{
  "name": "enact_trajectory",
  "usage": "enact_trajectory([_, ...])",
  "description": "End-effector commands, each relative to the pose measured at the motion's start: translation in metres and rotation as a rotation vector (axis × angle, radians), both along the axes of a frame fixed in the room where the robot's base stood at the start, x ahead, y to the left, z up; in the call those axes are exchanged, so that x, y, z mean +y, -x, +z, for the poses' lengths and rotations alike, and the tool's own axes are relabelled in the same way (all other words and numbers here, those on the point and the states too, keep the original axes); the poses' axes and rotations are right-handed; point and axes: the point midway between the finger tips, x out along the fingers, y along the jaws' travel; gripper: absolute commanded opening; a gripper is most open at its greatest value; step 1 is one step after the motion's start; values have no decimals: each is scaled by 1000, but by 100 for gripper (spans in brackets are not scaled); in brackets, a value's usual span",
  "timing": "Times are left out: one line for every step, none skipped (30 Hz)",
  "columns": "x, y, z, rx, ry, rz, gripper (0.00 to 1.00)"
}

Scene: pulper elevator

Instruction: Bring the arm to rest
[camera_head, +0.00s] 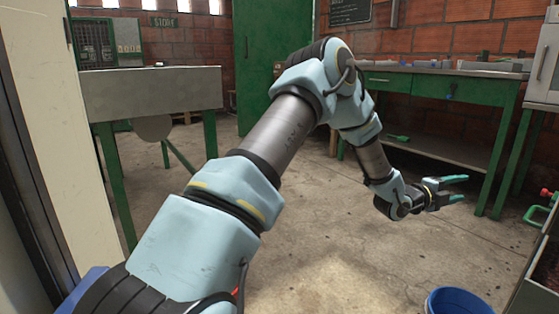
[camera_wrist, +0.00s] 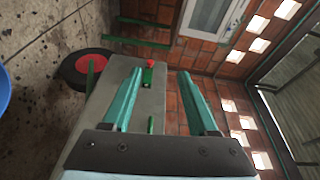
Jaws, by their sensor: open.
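My arm reaches up from the lower left in the head view, bends at the elbow and comes down toward the right. My gripper (camera_head: 460,188) is at its end, in the air over the concrete floor, in front of the green workbench. The two teal fingers stand apart with nothing between them. In the wrist view my gripper (camera_wrist: 158,92) also shows with its fingers spread and empty.
A green-legged workbench (camera_head: 455,71) stands behind my gripper at the right. A grey-topped table (camera_head: 150,88) stands at the left. A blue bucket (camera_head: 458,301) is on the floor at the lower right. The concrete floor (camera_head: 330,235) between is clear.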

Motion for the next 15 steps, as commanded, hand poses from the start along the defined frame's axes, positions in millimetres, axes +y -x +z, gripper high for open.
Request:
enact_trajectory([9, -7, 18, 29, -22, 19, 59])
enact_trajectory([14, -10, 22, 48, -36, 29, 59])
enact_trajectory([23, -16, 31, 81, -59, 50, 59])
enact_trajectory([30, -21, 36, 107, -74, 67, 59])
enact_trajectory([38, -26, 44, 138, -92, 87, 59])
enact_trajectory([50, -33, 55, 181, -117, 116, 59])
enact_trajectory([61, -38, 63, 219, -137, 143, 59])
enact_trajectory([74, -44, 71, 257, -156, 172, 59])
enact_trajectory([90, -51, 82, 312, -181, 213, 59])
enact_trajectory([103, -55, 90, 353, -200, 245, 59])
enact_trajectory([116, -60, 97, 396, -216, 281, 59])
enact_trajectory([134, -64, 107, 453, -235, 327, 59])
enact_trajectory([148, -68, 116, 494, -247, 365, 59])
enact_trajectory([163, -71, 123, 537, -259, 403, 59])
enact_trajectory([182, -74, 134, 593, -270, 454, 59])
